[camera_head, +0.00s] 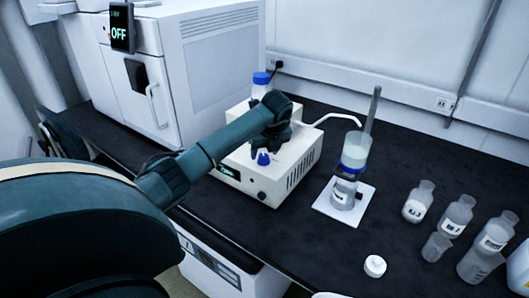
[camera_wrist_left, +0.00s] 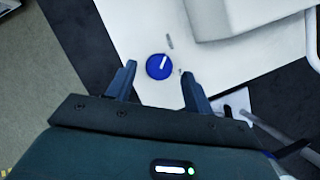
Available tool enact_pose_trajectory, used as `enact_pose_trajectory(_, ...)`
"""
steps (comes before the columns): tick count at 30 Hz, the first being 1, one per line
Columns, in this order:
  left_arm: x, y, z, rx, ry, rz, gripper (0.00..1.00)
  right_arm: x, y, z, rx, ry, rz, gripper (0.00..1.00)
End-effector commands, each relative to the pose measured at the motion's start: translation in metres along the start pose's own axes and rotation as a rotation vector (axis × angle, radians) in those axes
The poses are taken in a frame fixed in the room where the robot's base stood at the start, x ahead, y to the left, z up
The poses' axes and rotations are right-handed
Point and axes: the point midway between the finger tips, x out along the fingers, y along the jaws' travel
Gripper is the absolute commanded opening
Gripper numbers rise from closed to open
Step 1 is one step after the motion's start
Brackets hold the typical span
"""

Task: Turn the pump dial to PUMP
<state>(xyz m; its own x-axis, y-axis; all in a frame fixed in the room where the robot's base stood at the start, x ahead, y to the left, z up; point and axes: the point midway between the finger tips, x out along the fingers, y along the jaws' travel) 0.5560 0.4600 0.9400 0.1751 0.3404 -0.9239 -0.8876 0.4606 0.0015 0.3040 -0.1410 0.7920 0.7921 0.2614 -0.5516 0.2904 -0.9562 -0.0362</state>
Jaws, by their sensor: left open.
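The pump (camera_head: 284,174) is a white box on the dark bench in the head view. Its blue dial (camera_head: 263,158) sits on the top face. In the left wrist view the dial (camera_wrist_left: 159,67) is a round blue knob with a white pointer line slanting up to the right. Small marks lie beside it, too small to read. My left gripper (camera_wrist_left: 158,80) is open, its two fingers on either side of the dial in that view and apart from it. In the head view my left gripper (camera_head: 270,145) is above the pump top. My right gripper is not in view.
A filter flask (camera_head: 345,185) with a blue band stands on a white pad right of the pump, joined by a white tube. Several bottles (camera_head: 457,215) and a white cap (camera_head: 375,266) are at right. A white oven (camera_head: 165,70) showing OFF is at back left.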

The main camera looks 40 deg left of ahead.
Motion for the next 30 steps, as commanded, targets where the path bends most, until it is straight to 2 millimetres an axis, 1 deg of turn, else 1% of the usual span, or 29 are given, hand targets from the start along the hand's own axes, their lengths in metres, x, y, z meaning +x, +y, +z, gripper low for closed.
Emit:
enact_pose_trajectory(1,0.007,0.000,0.000,-0.001,0.003,0.002,0.52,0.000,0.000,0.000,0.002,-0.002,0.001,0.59)
enact_pose_trajectory(3,0.013,0.000,0.000,-0.001,0.002,0.000,0.52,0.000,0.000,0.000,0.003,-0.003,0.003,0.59)
enact_pose_trajectory(6,0.018,0.000,0.000,0.000,0.001,-0.001,0.52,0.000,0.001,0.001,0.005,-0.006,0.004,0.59)
enact_pose_trajectory(15,0.020,0.000,0.000,0.001,0.000,-0.001,0.52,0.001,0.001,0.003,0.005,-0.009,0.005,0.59)
enact_pose_trajectory(30,0.020,0.000,0.000,0.000,0.000,-0.001,0.11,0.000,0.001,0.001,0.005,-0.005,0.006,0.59)
